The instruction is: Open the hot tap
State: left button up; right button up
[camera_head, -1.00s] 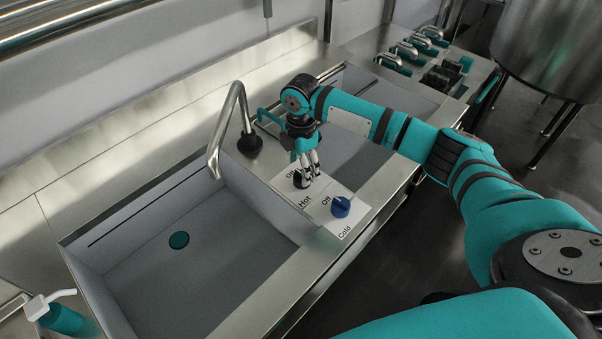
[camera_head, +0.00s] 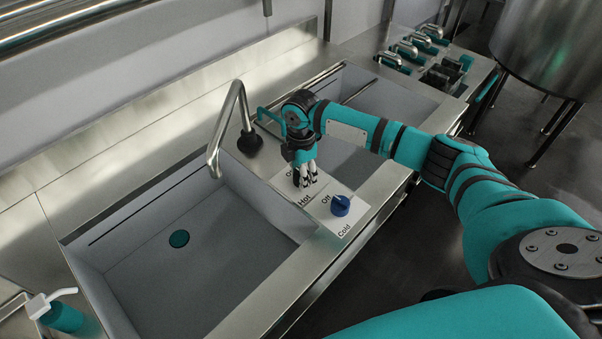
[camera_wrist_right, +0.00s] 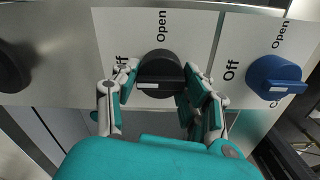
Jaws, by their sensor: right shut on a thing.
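The hot tap knob (camera_wrist_right: 160,72) is black and round with a raised grip. It sits on a white label panel marked Open and Off. In the head view the knob is mostly hidden behind my right gripper (camera_head: 305,180), beside the word Hot. My right gripper's fingers (camera_wrist_right: 160,95) are shut on the knob, one on each side, in the right wrist view. My left gripper is not in view.
The blue cold knob (camera_head: 340,205) is close beside the hot one and also shows in the right wrist view (camera_wrist_right: 276,77). The curved faucet (camera_head: 232,125) stands over the left sink basin (camera_head: 190,285). A soap bottle (camera_head: 62,315) stands at lower left.

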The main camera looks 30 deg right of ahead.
jog(key=shift+c, duration=0.7)
jog(key=shift+r+m+p, duration=0.2)
jog(key=shift+m+p, duration=0.1)
jog(key=shift+p, duration=0.35)
jog(key=m+p, duration=0.6)
jog(key=p, duration=0.1)
jog(key=shift+w+r+m, duration=0.1)
jog(key=shift+m, duration=0.2)
jog(key=m+p, duration=0.5)
jog(key=m, duration=0.1)
jog(key=shift+w+d+f+m+p, duration=0.1)
jog(key=shift+m+p, duration=0.55)
jog(key=shift+m, duration=0.5)
jog(key=shift+w+f+m+p, duration=0.1)
jog(key=shift+m+p, duration=0.5)
jog(key=shift+m, duration=0.55)
